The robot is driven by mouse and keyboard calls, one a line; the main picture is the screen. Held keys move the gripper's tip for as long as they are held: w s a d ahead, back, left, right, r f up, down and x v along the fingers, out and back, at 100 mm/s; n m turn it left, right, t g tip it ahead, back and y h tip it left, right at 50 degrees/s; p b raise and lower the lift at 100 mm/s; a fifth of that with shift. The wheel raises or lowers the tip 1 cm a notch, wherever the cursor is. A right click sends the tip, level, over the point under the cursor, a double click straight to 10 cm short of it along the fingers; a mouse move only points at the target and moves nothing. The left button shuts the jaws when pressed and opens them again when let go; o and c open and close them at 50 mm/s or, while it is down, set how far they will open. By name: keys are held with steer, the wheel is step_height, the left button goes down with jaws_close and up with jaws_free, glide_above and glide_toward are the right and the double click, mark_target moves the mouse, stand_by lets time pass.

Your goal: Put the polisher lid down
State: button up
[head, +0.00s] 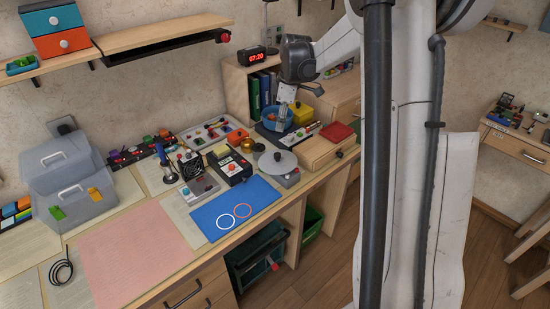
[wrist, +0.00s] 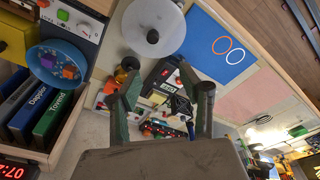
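A round, pale grey disc (head: 278,162), which looks like the polisher lid, is at the right of the workbench, over a small grey unit (head: 290,179) with coloured buttons. In the wrist view the disc (wrist: 170,14) is at the top, with a dark round part near its lower edge. I cannot tell whether it is raised or resting flat. My gripper (head: 282,118) is above the back right of the bench, in front of the blue bowl, apart from the disc. In the wrist view my gripper's fingers (wrist: 162,100) are spread wide with nothing between them.
The blue bowl (wrist: 46,74) holds small coloured cubes; a yellow box (wrist: 14,38) and binders (wrist: 52,120) are near it. A black box with buttons (head: 230,164) is left of the disc. A blue mat (head: 207,222) and pink mat (head: 135,250) lie clear in front.

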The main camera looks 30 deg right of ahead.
steer(key=s+a+r+m+t+h, duration=0.1)
steer(key=s+a+r+m+t, duration=0.3)
steer(key=s+a+r, duration=0.9)
steer(key=s+a+f+m+t, duration=0.1)
steer(key=s+a+f+m, duration=0.1)
steer(key=s, duration=0.6)
steer(key=s+a+f+m+t, duration=0.1)
steer(key=s+a+m, duration=0.3)
steer(key=s, duration=0.5)
steer(key=shift+a+f+m, duration=0.4)
steer(key=shift+a+f, duration=0.05)
steer(key=shift+f, duration=0.1)
steer(key=shift+s+f, duration=0.1)
